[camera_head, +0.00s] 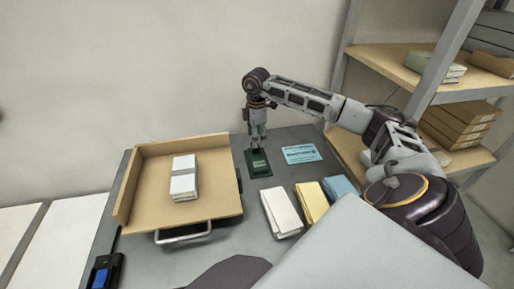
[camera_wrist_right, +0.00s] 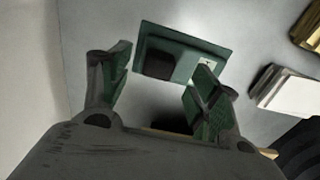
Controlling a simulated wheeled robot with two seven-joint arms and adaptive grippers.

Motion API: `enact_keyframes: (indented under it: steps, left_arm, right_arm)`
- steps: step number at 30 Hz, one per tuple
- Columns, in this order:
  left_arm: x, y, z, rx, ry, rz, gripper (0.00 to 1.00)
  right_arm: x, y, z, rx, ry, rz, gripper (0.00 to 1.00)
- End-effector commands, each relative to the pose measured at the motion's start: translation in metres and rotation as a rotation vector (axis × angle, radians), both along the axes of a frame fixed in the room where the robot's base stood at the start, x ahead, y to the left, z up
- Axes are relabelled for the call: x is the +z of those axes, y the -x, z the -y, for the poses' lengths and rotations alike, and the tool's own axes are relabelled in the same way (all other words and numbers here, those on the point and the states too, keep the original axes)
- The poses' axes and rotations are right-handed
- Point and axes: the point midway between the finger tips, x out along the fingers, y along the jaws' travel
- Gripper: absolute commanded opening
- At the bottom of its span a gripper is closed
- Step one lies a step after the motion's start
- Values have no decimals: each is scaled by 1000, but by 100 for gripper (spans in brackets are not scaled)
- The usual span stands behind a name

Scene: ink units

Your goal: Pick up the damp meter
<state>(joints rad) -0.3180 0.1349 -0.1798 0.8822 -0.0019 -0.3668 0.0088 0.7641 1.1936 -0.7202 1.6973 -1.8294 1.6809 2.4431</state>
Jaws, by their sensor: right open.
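A dark green flat thing (camera_head: 258,165) with a pale label lies on the grey table, right of the wooden tray; it looks like the damp meter, but I cannot be sure. It also shows in the right wrist view (camera_wrist_right: 181,57), with a dark patch on its top. My right gripper (camera_head: 257,147) points down just above it. In the right wrist view the gripper (camera_wrist_right: 163,85) has its fingers apart with nothing held between them, and the green thing lies beyond the fingertips. My left gripper is not in view.
A wooden tray (camera_head: 132,190) holding a white wrapped stack (camera_head: 184,178) stands left. A light blue card (camera_head: 301,153) lies right of the green thing. White, yellow and blue stacks (camera_head: 312,202) lie in front. A black and blue device (camera_head: 104,272) lies at front left. Shelves stand right.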

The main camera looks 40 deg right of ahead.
Motion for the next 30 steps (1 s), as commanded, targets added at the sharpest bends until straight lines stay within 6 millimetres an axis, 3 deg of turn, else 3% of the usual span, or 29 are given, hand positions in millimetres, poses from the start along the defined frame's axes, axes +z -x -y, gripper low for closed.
enact_keyframes:
  steps: [16, 30]
  left_arm:
    - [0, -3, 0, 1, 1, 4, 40]
    - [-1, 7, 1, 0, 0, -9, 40]
  right_arm:
    - [-47, -3, -3, 0, 0, -1, 62]
    - [-52, -2, -3, 0, 0, 0, 62]
